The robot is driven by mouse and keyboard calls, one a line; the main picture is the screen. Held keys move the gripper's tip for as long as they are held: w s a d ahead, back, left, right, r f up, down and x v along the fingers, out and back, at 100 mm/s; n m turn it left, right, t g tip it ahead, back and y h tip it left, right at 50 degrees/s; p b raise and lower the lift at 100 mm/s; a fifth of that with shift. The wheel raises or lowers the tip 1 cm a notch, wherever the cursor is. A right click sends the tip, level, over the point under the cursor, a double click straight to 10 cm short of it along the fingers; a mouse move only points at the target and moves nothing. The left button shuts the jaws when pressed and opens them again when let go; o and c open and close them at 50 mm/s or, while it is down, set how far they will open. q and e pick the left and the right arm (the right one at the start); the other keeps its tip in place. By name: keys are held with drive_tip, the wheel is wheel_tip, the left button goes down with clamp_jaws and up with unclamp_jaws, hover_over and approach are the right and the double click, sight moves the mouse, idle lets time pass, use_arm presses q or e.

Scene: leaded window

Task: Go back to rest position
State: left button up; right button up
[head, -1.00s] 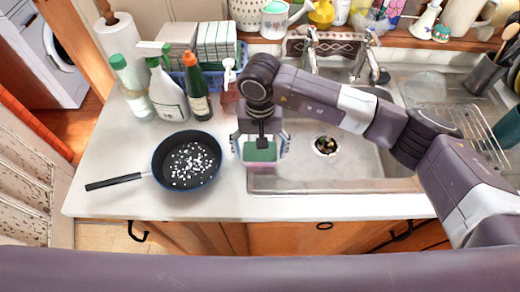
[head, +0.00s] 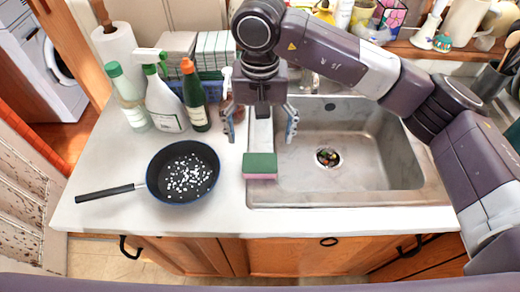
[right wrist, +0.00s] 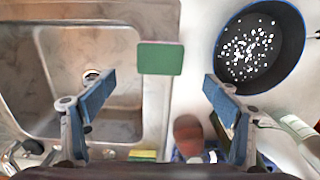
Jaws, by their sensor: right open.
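My right gripper (head: 260,122) is open and empty above the counter at the left rim of the sink. Its two blue-padded fingers also show wide apart in the right wrist view (right wrist: 160,100). A green and pink sponge (head: 260,165) lies on the left edge of the sink, in front of the gripper and clear of the fingers. In the right wrist view the sponge's green top (right wrist: 160,58) shows beyond the fingertips. My left gripper is not in view.
A black frying pan (head: 160,185) with white bits sits on the counter (head: 110,215) left of the sponge. Several bottles, including a green one with an orange cap (head: 195,105), stand behind it. The sink (head: 385,165) has dark scraps in its drain (head: 327,157).

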drive_tip(key=shift+r, duration=0.55)
